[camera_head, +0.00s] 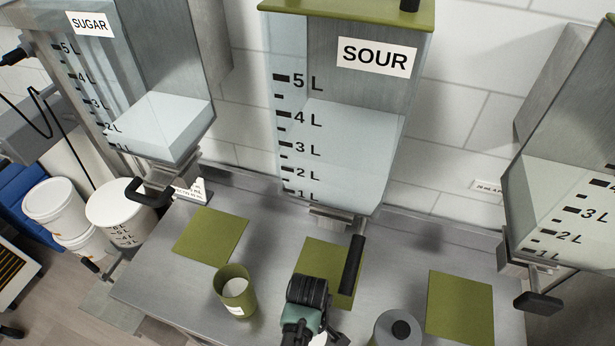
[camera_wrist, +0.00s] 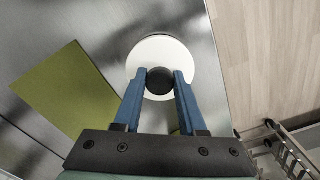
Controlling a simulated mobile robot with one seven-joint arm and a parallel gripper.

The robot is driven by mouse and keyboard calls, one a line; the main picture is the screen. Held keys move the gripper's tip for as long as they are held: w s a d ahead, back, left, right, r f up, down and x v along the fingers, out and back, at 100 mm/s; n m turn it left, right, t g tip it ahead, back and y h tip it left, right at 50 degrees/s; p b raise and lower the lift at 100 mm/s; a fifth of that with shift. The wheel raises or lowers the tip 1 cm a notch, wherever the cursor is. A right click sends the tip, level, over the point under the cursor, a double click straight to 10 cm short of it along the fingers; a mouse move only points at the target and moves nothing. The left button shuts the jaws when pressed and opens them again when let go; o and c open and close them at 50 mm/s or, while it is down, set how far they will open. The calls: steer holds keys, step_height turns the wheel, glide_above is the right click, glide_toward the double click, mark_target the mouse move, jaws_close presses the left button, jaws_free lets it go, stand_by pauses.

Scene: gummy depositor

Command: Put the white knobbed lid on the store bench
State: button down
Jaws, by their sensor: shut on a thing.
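The white knobbed lid (camera_wrist: 168,49) is a round white disc with a black knob (camera_wrist: 159,81), seen from above in the wrist view. My gripper (camera_wrist: 160,77) is shut on the knob, one blue finger on each side. In the head view my wrist (camera_head: 306,295) hides most of what is under it, and only a small white patch shows at the bottom edge. The lid is over the grey metal bench (camera_head: 270,315), near its edge. I cannot tell whether it touches the bench or is held above it. No store bench can be made out by label.
Green mats (camera_head: 211,236) lie on the bench. An olive cup (camera_head: 236,290) stands left of my wrist, and a grey round thing with a dark knob (camera_head: 401,329) stands to the right. Hoppers, including SOUR (camera_head: 340,150), hang above. White buckets (camera_head: 55,205) stand at the left.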

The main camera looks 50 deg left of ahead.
steer(key=shift+f, duration=0.2)
steer(key=shift+f, duration=0.15)
steer(key=shift+c, duration=2.4)
jaws_free()
step_height(320, 180, up, 12)
steer(key=shift+r+b, duration=0.25)
steer(key=shift+b, duration=0.1)
